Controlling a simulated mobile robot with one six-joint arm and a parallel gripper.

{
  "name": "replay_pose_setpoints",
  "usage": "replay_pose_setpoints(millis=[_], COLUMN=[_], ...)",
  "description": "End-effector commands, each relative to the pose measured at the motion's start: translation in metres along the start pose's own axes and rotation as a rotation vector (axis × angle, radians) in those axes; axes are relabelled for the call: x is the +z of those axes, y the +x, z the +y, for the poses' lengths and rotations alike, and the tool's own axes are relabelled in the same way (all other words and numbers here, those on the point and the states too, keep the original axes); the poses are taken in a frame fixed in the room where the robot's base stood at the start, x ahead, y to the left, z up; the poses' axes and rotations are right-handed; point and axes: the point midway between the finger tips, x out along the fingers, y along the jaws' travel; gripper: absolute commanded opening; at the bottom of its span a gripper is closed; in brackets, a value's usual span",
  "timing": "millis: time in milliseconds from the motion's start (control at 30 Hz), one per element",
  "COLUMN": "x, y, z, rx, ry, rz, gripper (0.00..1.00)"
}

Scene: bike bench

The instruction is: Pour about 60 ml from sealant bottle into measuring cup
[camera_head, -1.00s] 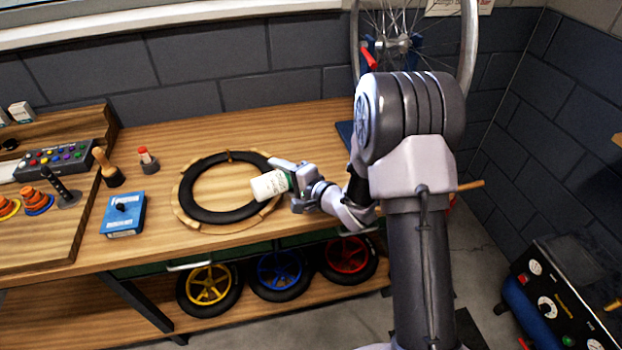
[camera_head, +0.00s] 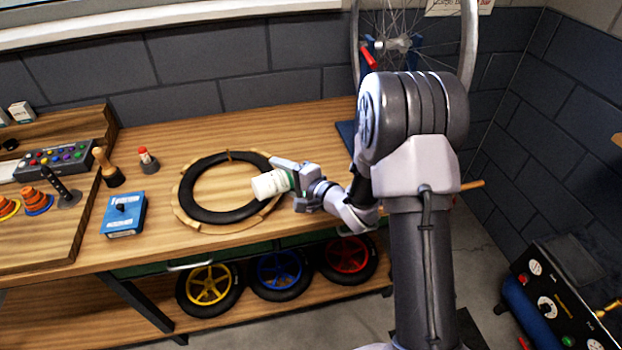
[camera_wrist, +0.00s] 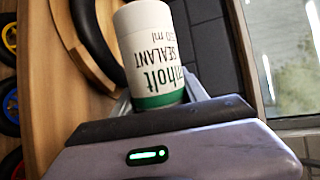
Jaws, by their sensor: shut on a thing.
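The sealant bottle (camera_head: 271,184) is white with a green band and lies tilted nearly on its side in my gripper (camera_head: 291,180), above the right part of the black tyre. In the wrist view the bottle (camera_wrist: 152,50) shows the word SEALANT, and my gripper (camera_wrist: 160,105) is shut on it near its green-banded end. The bottle's far end points left in the head view. I cannot make out a measuring cup in either view; the bottle and gripper may hide it. No liquid stream is visible.
A black tyre (camera_head: 184,194) rests on a wooden ring on the bench (camera_head: 200,135). A blue box (camera_head: 124,214), a red-capped container (camera_head: 148,160) and a wooden-handled tool (camera_head: 104,165) stand left of it. A wheel stand is behind my arm. The bench's back middle is clear.

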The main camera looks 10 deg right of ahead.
Motion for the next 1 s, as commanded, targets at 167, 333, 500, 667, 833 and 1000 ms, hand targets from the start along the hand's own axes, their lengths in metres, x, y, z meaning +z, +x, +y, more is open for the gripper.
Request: replay_pose_setpoints(millis=[167,333,500,667,833,1000], x=[-0.0002,-0.0003,-0.0003,-0.0004,-0.0005,-0.0006], y=[-0.0006,-0.001,-0.0014,-0.0016,-0.0018,-0.0016], z=[-0.0008,-0.0015,-0.0023,-0.0029,-0.0035,-0.0043], rx=[-0.003,-0.007,-0.01,-0.013,-0.016,-0.018], ry=[0.008,0.018,0.028,0.037,0.048,0.057], rz=[-0.003,-0.006,-0.009,-0.011,-0.014,-0.016], gripper=[0.01,0.01,0.01,0.01,0.01,0.01])
